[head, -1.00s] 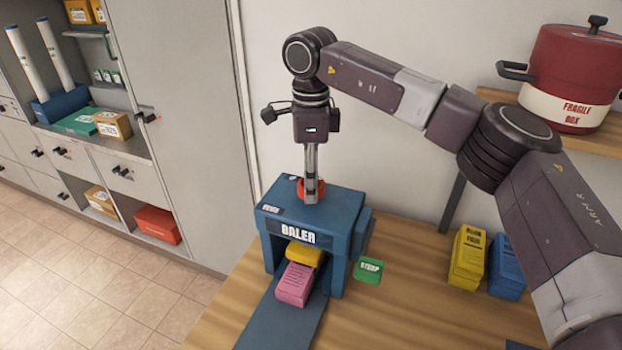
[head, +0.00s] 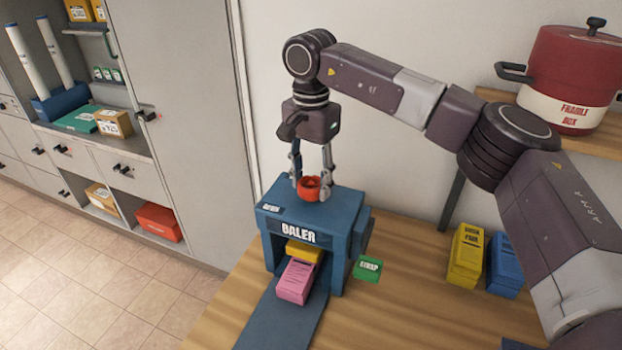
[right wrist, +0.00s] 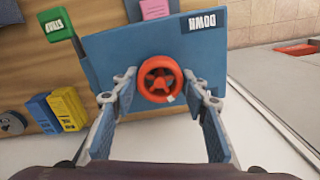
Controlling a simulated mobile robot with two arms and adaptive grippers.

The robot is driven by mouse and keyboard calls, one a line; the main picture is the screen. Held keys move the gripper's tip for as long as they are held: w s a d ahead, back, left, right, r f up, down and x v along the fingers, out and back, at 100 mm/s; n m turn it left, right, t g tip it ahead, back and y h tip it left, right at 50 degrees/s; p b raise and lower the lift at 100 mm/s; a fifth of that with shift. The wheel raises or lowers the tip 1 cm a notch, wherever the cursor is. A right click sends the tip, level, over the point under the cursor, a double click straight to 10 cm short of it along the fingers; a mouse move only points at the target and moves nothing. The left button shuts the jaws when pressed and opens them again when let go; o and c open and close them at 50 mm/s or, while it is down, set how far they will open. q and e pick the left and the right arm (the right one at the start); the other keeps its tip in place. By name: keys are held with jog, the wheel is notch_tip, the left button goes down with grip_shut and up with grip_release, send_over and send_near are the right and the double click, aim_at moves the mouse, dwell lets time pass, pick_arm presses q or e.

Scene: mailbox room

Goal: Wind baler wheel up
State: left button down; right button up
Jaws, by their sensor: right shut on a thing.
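The blue baler (head: 330,215) stands on the wooden table, with its red wheel (head: 316,190) on top. The wheel also shows in the right wrist view (right wrist: 160,79), with spokes and a small pale mark on its rim. My right gripper (head: 311,190) points straight down from above and is shut on the wheel, one finger on each side; it also shows in the right wrist view (right wrist: 161,98). A DOWN label (right wrist: 203,22) is on the baler's top. A yellow pack (head: 304,252) sits in the baler's mouth behind a pink pack (head: 296,281). My left gripper is out of view.
A green strap box (head: 368,269) is beside the baler. Yellow (head: 466,256) and blue (head: 506,268) packs stand further right. A red fragile pot (head: 575,65) is on a shelf at upper right. Cabinets (head: 180,110) stand at left. The table's front middle is clear.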

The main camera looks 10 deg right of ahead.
aim_at(311, 182)
jog(key=shift+w+r+n, duration=0.1)
jog(key=shift+r+n, duration=0.05)
jog(key=shift+n, duration=2.05)
jog(key=o, duration=1.2)
jog(key=shift+c, duration=0.2)
notch_tip(311, 182, up, 12)
